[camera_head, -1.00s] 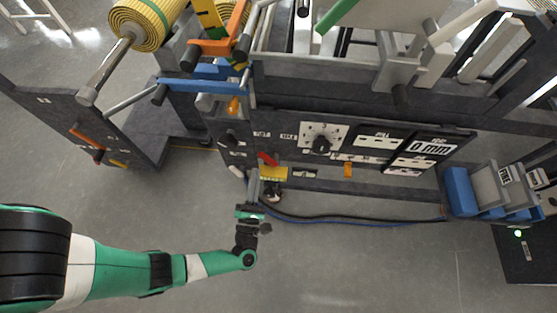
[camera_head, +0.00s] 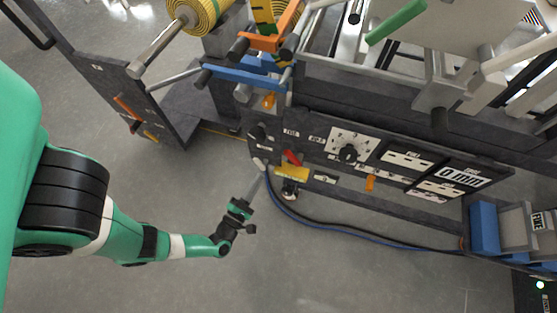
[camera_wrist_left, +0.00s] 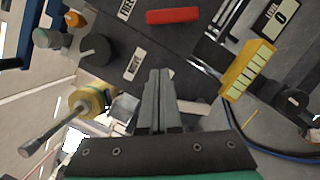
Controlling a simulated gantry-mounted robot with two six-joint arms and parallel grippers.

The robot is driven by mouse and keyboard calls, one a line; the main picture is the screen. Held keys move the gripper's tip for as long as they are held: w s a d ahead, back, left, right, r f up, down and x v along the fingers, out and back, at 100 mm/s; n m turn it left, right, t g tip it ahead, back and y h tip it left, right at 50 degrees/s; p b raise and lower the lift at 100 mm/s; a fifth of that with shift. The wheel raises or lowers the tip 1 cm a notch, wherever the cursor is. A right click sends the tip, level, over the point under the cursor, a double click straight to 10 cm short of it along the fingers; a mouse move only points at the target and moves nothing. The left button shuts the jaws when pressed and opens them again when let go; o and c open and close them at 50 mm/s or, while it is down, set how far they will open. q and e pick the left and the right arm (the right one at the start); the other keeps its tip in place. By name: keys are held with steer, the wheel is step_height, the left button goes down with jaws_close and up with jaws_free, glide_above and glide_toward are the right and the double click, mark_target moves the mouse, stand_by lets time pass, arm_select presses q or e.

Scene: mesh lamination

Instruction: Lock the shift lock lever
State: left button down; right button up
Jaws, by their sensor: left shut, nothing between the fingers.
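A red lever (camera_head: 291,158) sits on the dark machine panel just above a yellow block (camera_head: 292,173). They also show in the left wrist view, red lever (camera_wrist_left: 172,15) and yellow block (camera_wrist_left: 247,68). No readable label tells me surely which part is the shift lock lever. My left gripper (camera_head: 262,174) is shut and empty, low in front of the panel, left of the yellow block. In the left wrist view its closed fingers (camera_wrist_left: 156,78) point toward the panel, apart from the red lever. A pale rounded handle (camera_head: 259,164) is by the fingertips. My right gripper is not in view.
A dark blue hose (camera_head: 340,234) runs along the floor. A blue bar (camera_head: 248,77) juts out above. The floor before the panel is open.

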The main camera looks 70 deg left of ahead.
mark_target(294, 155)
arm_select(q)
steer(key=w+a+r, duration=0.3)
steer(key=w, duration=0.5)
steer(key=shift+w+a+r, duration=0.2)
steer(key=shift+w+a, duration=0.05)
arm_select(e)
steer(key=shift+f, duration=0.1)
arm_select(q)
steer(key=shift+r+m+h+p, duration=0.3)
steer(key=shift+m+p, duration=0.15)
steer(key=shift+m, duration=0.45)
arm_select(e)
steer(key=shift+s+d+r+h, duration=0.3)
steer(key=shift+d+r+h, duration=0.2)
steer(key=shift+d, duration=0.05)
